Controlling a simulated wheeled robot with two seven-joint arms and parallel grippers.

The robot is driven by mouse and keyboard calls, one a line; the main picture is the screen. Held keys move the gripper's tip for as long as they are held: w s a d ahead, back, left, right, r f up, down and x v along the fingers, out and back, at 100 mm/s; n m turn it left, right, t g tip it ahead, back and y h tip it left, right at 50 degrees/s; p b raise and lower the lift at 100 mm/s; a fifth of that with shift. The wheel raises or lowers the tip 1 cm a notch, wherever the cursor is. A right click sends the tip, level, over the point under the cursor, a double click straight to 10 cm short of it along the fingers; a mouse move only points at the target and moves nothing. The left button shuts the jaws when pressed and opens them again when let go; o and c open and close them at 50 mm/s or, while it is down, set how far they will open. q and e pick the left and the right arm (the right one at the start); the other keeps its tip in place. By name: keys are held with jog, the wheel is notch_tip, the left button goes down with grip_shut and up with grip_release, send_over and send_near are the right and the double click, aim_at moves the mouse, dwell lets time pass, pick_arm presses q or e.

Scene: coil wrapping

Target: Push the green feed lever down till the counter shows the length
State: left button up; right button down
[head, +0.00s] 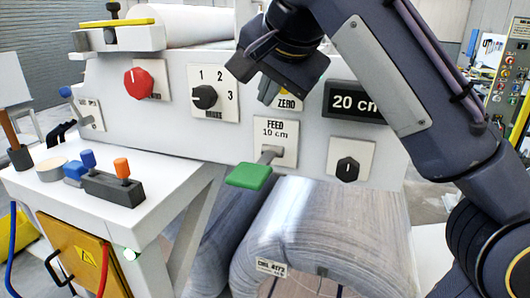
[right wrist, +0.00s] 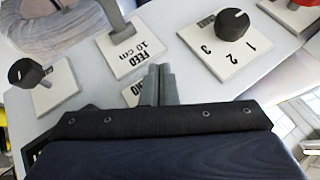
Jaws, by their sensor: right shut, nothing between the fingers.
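The green feed lever (head: 249,176) sticks out from the panel on a grey stem, below the plate (head: 276,135) marked FEED 10 cm. The stem (right wrist: 114,18) shows in the right wrist view, where the green handle is out of frame. The counter (head: 355,102) reads 20 cm. My right gripper (head: 270,80) is in front of the panel, above the lever and by the ZERO plate (head: 288,104). It is apart from the lever. In the right wrist view its fingers (right wrist: 160,72) are together and empty, partly covering the ZERO plate. My left gripper is not in view.
A red knob (head: 139,83), a 1-2-3 selector (head: 205,97) and a black knob (head: 347,169) are on the panel. A large wrapped coil (head: 325,225) lies below. A white side table (head: 150,195) holds a small lever box (head: 112,187) and tape (head: 51,169).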

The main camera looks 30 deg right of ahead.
jog(key=b, duration=0.1)
send_over(267, 161)
notch_tip(267, 161, down, 5)
jog(key=shift+w+d+f, duration=0.1)
jog(key=shift+f, duration=0.1)
jog(key=shift+f+b, duration=0.65)
jog(key=shift+f, duration=0.05)
dwell(1.3)
jog(key=shift+f, duration=0.4)
jog(key=shift+f+b, duration=0.6)
dwell(0.7)
jog(key=shift+r, duration=0.1)
dwell(0.5)
jog(key=shift+r+p, duration=0.95)
jog(key=shift+p, duration=0.25)
